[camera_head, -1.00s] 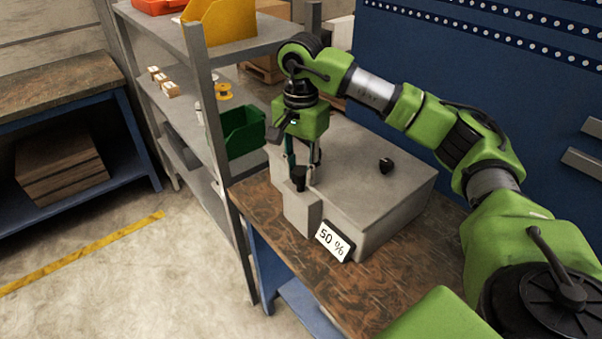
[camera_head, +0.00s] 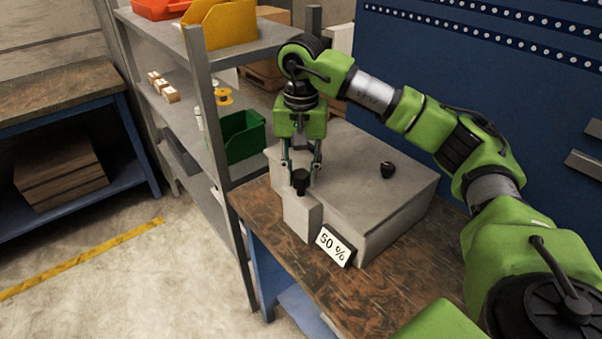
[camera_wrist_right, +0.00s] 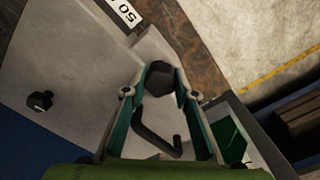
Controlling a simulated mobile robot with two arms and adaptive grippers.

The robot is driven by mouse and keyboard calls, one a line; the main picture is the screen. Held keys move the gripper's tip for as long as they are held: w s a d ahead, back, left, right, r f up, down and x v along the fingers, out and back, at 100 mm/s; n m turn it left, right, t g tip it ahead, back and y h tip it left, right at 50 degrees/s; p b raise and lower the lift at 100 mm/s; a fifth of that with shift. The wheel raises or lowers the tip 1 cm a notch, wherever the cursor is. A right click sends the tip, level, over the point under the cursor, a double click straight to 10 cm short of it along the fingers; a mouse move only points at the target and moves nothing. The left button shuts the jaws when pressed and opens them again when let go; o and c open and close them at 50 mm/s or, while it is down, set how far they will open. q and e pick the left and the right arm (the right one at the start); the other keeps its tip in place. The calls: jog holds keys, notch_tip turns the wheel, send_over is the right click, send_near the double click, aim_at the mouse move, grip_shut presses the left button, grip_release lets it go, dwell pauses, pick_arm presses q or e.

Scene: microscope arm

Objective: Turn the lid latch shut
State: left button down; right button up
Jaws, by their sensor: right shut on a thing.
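A grey box (camera_head: 365,195) with a flat lid stands on the wooden bench. At its near left corner a grey block (camera_head: 303,217) carries the black lid latch (camera_head: 300,183). In the right wrist view the latch (camera_wrist_right: 160,80) has a dark faceted head with a bent black hook beside it. My right gripper (camera_head: 301,178) points down over the block, its two fingers on either side of the latch head and shut on it. The fingers also show in the right wrist view (camera_wrist_right: 156,92). My left gripper is not in view.
A sign reading "50 %" (camera_head: 335,244) leans at the box's front. A small black knob (camera_head: 387,170) sits on the lid. A metal shelf (camera_head: 213,150) with a green bin (camera_head: 243,135) stands close to the left. A blue perforated panel (camera_head: 460,70) is behind.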

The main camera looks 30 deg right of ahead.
aim_at(300, 173)
jog(key=o, duration=1.1)
notch_tip(300, 173, up, 12)
dwell(0.7)
